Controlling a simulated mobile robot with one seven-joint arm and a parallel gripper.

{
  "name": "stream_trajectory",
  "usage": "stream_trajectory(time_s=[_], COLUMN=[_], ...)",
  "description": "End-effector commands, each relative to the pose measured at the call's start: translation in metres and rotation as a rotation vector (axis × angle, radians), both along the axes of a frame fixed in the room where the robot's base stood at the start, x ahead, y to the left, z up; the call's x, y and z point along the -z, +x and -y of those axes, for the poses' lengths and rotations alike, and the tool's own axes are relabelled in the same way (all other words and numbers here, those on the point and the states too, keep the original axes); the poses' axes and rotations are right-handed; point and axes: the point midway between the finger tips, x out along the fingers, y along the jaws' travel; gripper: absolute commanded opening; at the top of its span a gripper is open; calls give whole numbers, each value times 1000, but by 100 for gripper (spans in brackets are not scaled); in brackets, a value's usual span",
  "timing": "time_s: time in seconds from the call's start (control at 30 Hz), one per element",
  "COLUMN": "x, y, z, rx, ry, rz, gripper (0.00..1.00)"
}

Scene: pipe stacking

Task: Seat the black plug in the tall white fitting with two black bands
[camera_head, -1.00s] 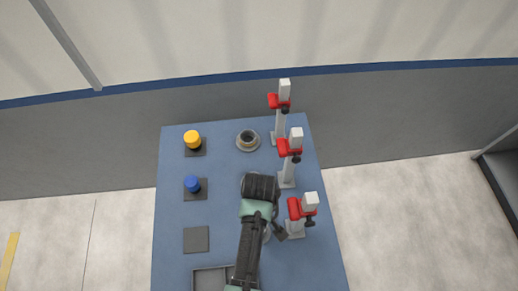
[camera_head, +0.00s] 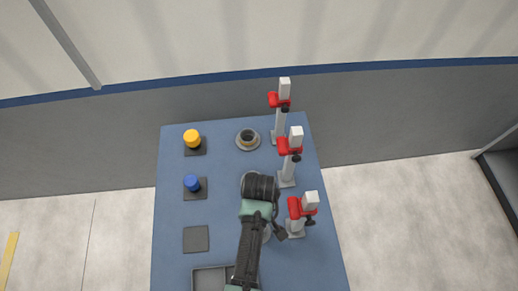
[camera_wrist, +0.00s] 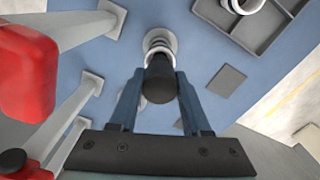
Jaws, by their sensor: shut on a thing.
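My gripper (camera_wrist: 159,82) shows in the wrist view with its two blue fingers shut on the black plug (camera_wrist: 160,84). A white fitting (camera_wrist: 160,40) stands just beyond the plug, its near part hidden behind it. I cannot make out black bands on it, nor whether plug and fitting touch. In the head view my arm hides the plug and most of a pale fitting (camera_head: 266,235) beside it. Another round fitting (camera_head: 244,180) is largely covered by my arm.
Three red clamps on white posts (camera_head: 290,148) line the table's right side. A low ringed fitting (camera_head: 248,140) stands at the back. Yellow (camera_head: 192,137) and blue (camera_head: 192,184) plugs stand on dark pads. A pad (camera_head: 196,239) is empty. A grey tray (camera_wrist: 262,45) holds a white ring.

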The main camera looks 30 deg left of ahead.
Motion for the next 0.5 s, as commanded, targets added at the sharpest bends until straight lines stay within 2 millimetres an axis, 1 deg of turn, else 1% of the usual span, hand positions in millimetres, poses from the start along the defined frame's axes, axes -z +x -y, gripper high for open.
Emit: stream_trajectory(time_s=[0.5], x=[8], y=[0], z=[0], rx=[0], ry=[1], rz=[1], gripper=[0])
